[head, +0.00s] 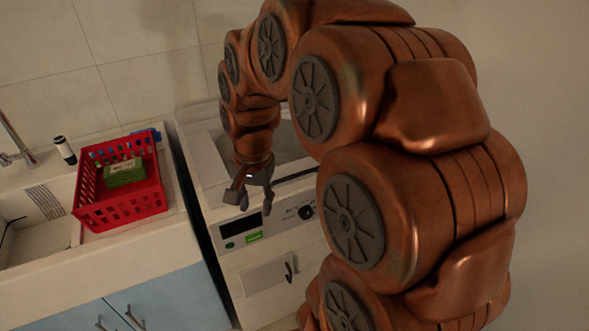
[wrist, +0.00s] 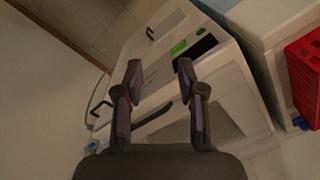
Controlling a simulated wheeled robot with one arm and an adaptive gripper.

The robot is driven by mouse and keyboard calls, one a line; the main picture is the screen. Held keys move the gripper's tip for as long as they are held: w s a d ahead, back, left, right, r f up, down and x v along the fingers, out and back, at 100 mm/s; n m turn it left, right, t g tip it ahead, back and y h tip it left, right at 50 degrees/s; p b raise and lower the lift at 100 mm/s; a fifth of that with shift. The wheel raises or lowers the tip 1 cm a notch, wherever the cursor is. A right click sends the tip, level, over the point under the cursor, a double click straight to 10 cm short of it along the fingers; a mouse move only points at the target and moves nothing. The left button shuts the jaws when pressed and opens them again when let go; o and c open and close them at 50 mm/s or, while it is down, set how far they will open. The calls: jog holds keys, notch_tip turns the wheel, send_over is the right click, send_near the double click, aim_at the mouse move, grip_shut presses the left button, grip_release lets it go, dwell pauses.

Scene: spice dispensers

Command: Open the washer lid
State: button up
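The white washer (head: 206,174) stands in the middle of the head view, and it also fills the middle of the wrist view (wrist: 228,95). Its lid lies flat on top and looks shut, with a grey window partly hidden by my arm. A dark strip (head: 295,176) runs along the lid's front edge; it shows in the wrist view (wrist: 153,116) below my fingertips. The sloped front panel has a dark display (head: 241,225), a green label and a knob (head: 306,212). My gripper (head: 255,200) is open and empty, pointing down above the panel and the lid's front edge.
A red basket (head: 120,213) with green packets stands on the counter left of the washer, beside a sink (head: 35,235) and a dark-capped bottle (head: 65,150). Blue cabinet doors (head: 150,300) are below. A dark handle (head: 289,271) sits on the washer's lower front.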

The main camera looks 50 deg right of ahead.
jog(key=w+d+m, duration=0.4)
jog(key=d+m, duration=0.1)
jog(key=d, duration=0.3)
jog(key=m+t+h, duration=0.1)
jog(key=m, duration=0.4)
send_near(295, 175)
jog(key=shift+w+d+f+p, duration=0.15)
jog(key=shift+f+p, duration=0.35)
jog(key=shift+f, duration=0.85)
jog(key=shift+w+f+p, duration=0.2)
jog(key=shift+f+p, duration=0.25)
jog(key=shift+f, duration=0.95)
jog(key=shift+w+d+f+p, duration=0.15)
jog(key=shift+f+p, duration=0.35)
jog(key=shift+f, duration=0.85)
grip_shut()
